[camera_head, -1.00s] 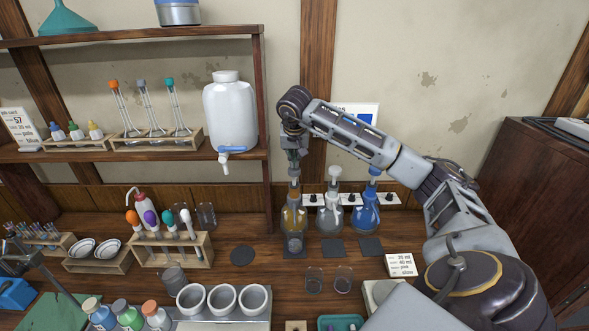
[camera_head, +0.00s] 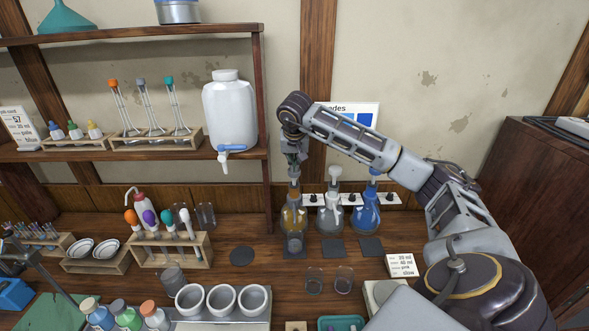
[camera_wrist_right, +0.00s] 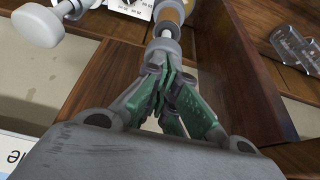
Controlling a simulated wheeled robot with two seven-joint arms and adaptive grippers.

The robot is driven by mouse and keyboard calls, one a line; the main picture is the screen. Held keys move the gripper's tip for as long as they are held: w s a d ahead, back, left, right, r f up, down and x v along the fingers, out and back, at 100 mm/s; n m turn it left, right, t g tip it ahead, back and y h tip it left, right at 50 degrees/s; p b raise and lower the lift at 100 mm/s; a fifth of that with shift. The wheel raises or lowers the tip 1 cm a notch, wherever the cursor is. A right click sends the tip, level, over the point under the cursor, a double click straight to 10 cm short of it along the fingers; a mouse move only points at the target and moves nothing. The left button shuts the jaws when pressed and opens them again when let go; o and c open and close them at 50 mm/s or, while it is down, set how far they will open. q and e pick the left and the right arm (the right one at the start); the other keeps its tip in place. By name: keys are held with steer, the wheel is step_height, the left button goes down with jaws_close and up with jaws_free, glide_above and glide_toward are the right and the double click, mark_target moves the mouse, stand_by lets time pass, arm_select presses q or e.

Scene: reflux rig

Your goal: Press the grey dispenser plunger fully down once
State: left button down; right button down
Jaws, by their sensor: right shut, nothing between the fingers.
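Three dispenser bottles stand in a row at the back of the bench: an amber one (camera_head: 293,217), a clear one (camera_head: 331,217) and a blue one (camera_head: 366,212). My right gripper (camera_head: 293,163) is shut and empty, pointing down directly over the amber bottle. In the right wrist view its green fingertips (camera_wrist_right: 160,68) meet at the grey plunger (camera_wrist_right: 165,46) on the amber bottle. They look to be at or touching its top, and partly hide it. The clear bottle's white plunger (camera_wrist_right: 40,25) stands up beside it. My left gripper is not seen.
A white power strip or rack bar (camera_head: 385,199) runs behind the bottles. Dark square pads (camera_head: 371,247) lie in front. Two glass beakers (camera_head: 314,281), a label card (camera_head: 401,265) and a test-tube rack (camera_head: 175,250) stand nearer. A white jug (camera_head: 230,115) sits on the shelf.

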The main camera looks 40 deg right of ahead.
steer(key=shift+f+b, duration=0.85)
steer(key=shift+f, duration=1.05)
steer(key=shift+r, duration=0.25)
stand_by(0.4)
steer(key=shift+r+p, duration=2.25)
steer(key=shift+r, duration=0.25)
steer(key=shift+r+p, duration=1.8)
steer(key=shift+r, duration=0.2)
steer(key=shift+r+p, duration=0.65)
steer(key=shift+r, duration=0.35)
steer(key=shift+f, duration=0.1)
